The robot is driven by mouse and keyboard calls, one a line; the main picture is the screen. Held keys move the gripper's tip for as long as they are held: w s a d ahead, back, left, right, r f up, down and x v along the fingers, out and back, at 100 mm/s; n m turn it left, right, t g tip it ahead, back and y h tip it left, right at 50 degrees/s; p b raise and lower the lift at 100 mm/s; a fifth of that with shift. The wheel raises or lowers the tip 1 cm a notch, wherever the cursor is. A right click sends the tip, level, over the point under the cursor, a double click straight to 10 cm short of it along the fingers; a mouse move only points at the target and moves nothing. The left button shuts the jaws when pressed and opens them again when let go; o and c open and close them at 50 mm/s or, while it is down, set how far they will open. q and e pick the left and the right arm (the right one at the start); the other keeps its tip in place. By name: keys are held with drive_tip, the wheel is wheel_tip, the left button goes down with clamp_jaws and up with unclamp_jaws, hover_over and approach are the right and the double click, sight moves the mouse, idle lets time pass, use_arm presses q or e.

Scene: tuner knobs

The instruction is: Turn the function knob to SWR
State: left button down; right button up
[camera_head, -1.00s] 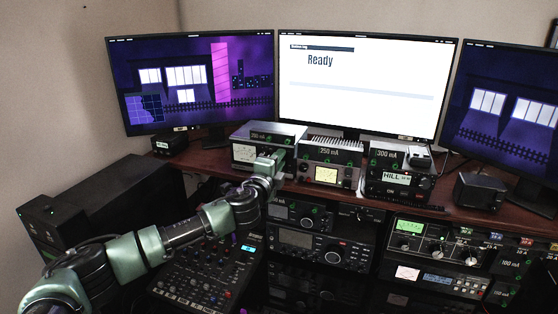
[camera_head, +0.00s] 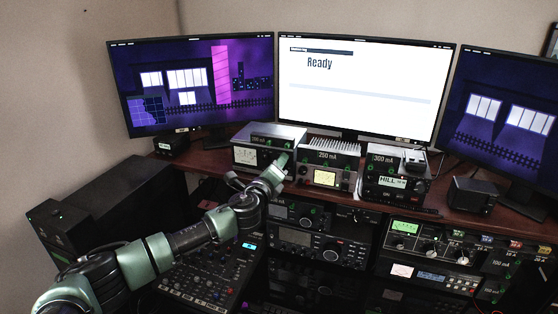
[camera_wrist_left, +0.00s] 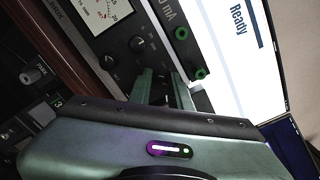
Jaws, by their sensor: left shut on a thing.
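The tuner (camera_head: 243,156) is the grey box with a white meter at the left of the shelf row; it also shows in the left wrist view (camera_wrist_left: 97,42). Its front has a dark knob (camera_wrist_left: 110,62) and a second dark knob (camera_wrist_left: 138,45) beside the meter. My left gripper (camera_head: 281,161) is at the right part of the tuner's front. In the left wrist view the fingers (camera_wrist_left: 168,84) reach to the panel and are shut on a knob there, mostly hidden between them. I cannot read its label or pointer. My right gripper is not in view.
A finned unit labelled 250 mA (camera_head: 326,176) stands right of the tuner, then a unit labelled 300 mA (camera_head: 384,190). Monitors (camera_head: 366,90) stand behind. A mixer (camera_head: 205,270) and rack radios (camera_head: 312,240) lie below the shelf.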

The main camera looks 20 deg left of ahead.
use_arm(q)
drive_tip(key=shift+f, duration=0.1)
idle(0.4)
drive_tip(key=c, duration=1.6)
unclamp_jaws()
drive_tip(key=s+b, duration=0.1)
drive_tip(key=s, duration=0.7)
drive_tip(key=shift+a+b, duration=0.15)
drive_tip(key=shift+b, duration=0.2)
drive_tip(key=shift+f, duration=0.1)
